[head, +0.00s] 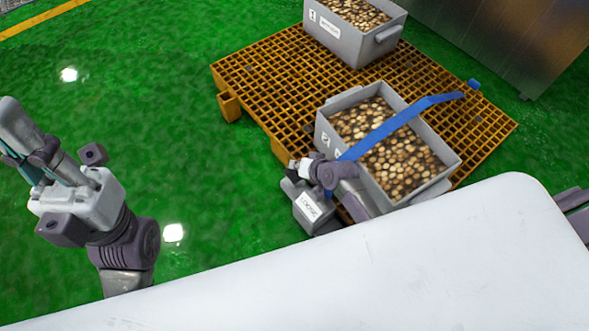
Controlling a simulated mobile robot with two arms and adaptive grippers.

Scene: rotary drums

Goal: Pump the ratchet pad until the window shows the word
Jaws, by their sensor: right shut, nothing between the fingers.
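A grey ratchet box (304,222) sits at the near left corner of the second crate. A white label or window (311,206) on it seems to read LOOSE. A blue strap (398,121) runs from near the box across the crate to the pallet's right side. My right gripper (300,168) is shut and empty, just above the ratchet box; whether it touches the box, I cannot tell. The ratchet's pad is not clearly visible, partly hidden by the gripper. My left gripper (17,150) is raised at the left, away from the crates; its finger opening is unclear.
The near crate (443,154), full of round tan pieces, stands on an orange grid pallet (262,84). Another such crate (344,45) stands behind. A metal cabinet (500,40) is at the upper right. The green floor (140,90) to the left is clear.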

